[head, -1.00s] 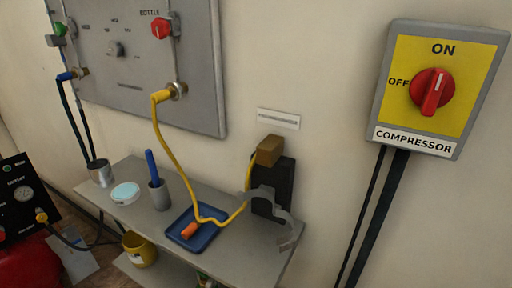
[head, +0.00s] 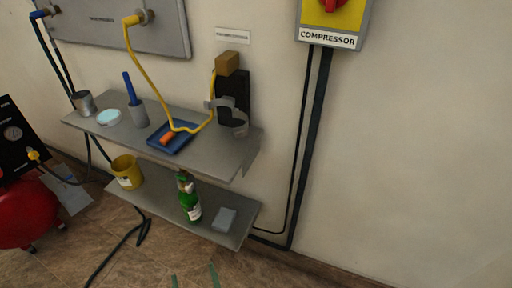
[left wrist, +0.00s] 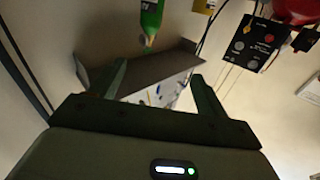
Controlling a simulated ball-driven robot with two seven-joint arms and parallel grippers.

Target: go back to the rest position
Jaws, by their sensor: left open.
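My left gripper (head: 194,278) shows in the head view only as two green fingertips at the bottom edge, set apart over the floor. In the left wrist view the same gripper (left wrist: 158,84) has its two dark green fingers spread, with nothing held between them. The fingers are clear of the shelves and of the green bottle (head: 189,199), which stands on the lower shelf. The bottle also shows in the left wrist view (left wrist: 150,18), beyond the fingers. My right gripper is in neither view.
The upper shelf (head: 215,150) holds a blue tray (head: 184,131), a cup and a dish. The lower shelf (head: 160,205) also holds a yellow pot (head: 127,172) and a grey block (head: 225,218). A red tank (head: 25,215) stands left. Floor at the lower right is open.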

